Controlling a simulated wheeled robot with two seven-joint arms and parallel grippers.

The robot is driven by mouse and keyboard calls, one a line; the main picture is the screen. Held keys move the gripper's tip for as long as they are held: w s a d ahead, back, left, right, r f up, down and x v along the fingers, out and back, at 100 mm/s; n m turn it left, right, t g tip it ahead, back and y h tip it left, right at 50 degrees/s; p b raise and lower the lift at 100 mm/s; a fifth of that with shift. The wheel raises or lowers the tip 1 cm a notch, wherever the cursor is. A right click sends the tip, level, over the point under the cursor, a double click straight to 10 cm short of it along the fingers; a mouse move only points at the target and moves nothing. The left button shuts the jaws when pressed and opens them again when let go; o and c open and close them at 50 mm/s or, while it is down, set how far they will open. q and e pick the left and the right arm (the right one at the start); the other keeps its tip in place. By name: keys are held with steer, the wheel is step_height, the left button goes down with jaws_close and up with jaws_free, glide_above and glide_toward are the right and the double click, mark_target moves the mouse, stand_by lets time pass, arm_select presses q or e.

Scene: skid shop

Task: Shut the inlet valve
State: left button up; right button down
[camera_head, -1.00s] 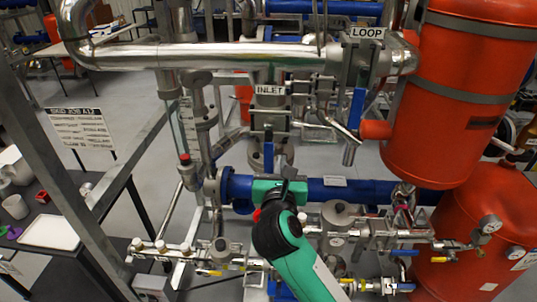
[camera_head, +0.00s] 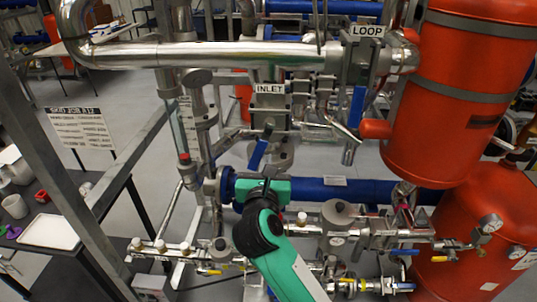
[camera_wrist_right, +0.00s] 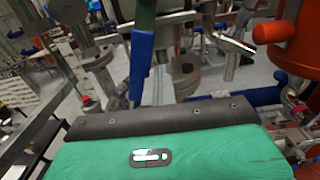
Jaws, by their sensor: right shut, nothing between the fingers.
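The inlet valve (camera_head: 269,104) is a grey metal body under the white INLET label, in the middle of the head view. Its blue lever handle (camera_head: 259,153) slants down and to the left from the valve. In the right wrist view the blue handle (camera_wrist_right: 141,62) stands large, just beyond the gripper body. My right gripper (camera_head: 268,178), on a green and black arm, is shut and empty just below the handle's lower end. I cannot tell whether it touches the handle. Its fingertips are largely hidden by the arm. My left gripper is not in view.
The LOOP valve with its own blue handle (camera_head: 357,107) is to the right. A silver pipe (camera_head: 220,56) crosses above, and a blue pipe (camera_head: 350,190) runs behind my gripper. Red tanks (camera_head: 445,100) stand at right. A grey frame post (camera_head: 60,150) and a dark table are at left.

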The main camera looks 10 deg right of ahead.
mark_target(254, 156)
steer(key=shift+a, duration=0.2)
steer(key=shift+w+a+r, duration=0.2)
steer(key=shift+w+a, duration=0.05)
steer(key=shift+a, duration=0.4)
steer(key=shift+w+a+r, duration=0.15)
steer(key=shift+w+a, duration=0.05)
steer(key=shift+a, duration=0.4)
steer(key=shift+r, duration=0.1)
steer(key=shift+w+a+r+p, duration=0.15)
steer(key=shift+a+r+p, duration=0.15)
steer(key=shift+a, duration=0.25)
steer(key=shift+w+a+r+p, duration=0.15)
steer(key=shift+a+r, duration=0.25)
steer(key=shift+a, duration=0.1)
